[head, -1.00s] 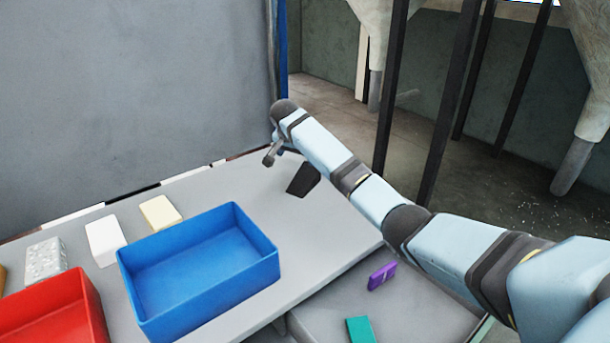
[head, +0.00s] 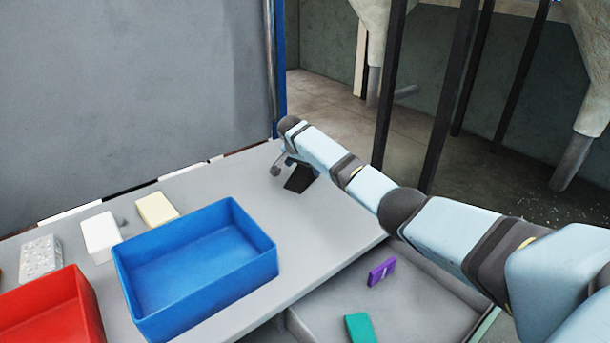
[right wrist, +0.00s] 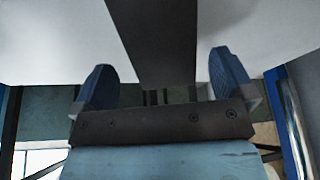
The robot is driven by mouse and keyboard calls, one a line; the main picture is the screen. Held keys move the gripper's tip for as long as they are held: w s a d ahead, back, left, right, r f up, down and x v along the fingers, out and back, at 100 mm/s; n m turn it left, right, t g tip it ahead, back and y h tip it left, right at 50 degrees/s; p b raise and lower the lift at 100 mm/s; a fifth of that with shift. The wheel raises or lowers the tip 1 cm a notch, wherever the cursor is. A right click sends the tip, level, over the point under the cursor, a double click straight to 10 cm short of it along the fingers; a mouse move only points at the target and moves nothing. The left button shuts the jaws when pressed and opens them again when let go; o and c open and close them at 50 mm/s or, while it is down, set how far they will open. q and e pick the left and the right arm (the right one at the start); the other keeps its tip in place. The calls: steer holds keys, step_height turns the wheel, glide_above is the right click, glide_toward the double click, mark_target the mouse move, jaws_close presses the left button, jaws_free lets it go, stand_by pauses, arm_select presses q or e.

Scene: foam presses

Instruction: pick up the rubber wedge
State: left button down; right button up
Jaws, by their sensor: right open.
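The rubber wedge (head: 299,181) is a black block on the grey table, to the right of the blue bin. In the right wrist view the dark wedge (right wrist: 158,45) runs between the two blue fingers, with a gap on each side. My right gripper (head: 285,171) is open and down at the wedge, one finger showing on its left side. The fingers also show in the right wrist view (right wrist: 162,80). The far finger is mostly hidden in the head view. My left gripper is not in view.
A blue bin (head: 262,265) and a red bin (head: 85,305) stand at the left. A cream block (head: 157,208), white block (head: 101,236) and speckled block (head: 40,258) lie behind them. A purple piece (head: 382,271) and teal piece (head: 360,328) lie on a lower surface.

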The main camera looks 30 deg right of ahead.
mark_target(305, 169)
steer(key=x, duration=0.3)
steer(key=shift+w+d+f, duration=0.1)
steer(key=shift+w, duration=0.05)
steer(key=shift+f, duration=0.2)
stand_by(0.6)
steer(key=c, duration=1)
steer(key=shift+c, duration=0.4)
steer(key=shift+r, duration=0.1)
